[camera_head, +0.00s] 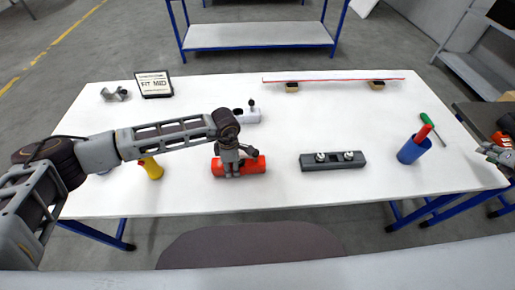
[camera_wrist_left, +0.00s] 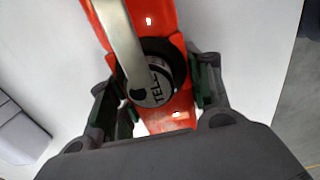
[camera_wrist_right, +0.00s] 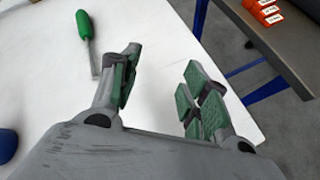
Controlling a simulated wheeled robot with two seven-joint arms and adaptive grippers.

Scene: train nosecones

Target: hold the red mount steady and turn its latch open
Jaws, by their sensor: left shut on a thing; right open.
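The red mount (camera_head: 259,165) lies on the white table in front of me, left of the middle. My left gripper (camera_head: 229,172) comes down on it from above, its fingers on either side of the body. In the left wrist view the mount (camera_wrist_left: 180,103) sits between the green-padded fingers (camera_wrist_left: 165,95), and the metal latch lever (camera_wrist_left: 122,45) runs up from a round black hub with lettering. My right gripper (camera_head: 497,154) is at the table's right edge, far from the mount. In the right wrist view its fingers (camera_wrist_right: 160,90) are apart with nothing between them.
A grey block with two knobs (camera_head: 333,161) is right of the mount. A blue cup (camera_head: 414,149) and a green screwdriver (camera_head: 432,127) are near the right end. A yellow object (camera_head: 151,168) lies left, a white part (camera_head: 246,116) behind. The front middle is clear.

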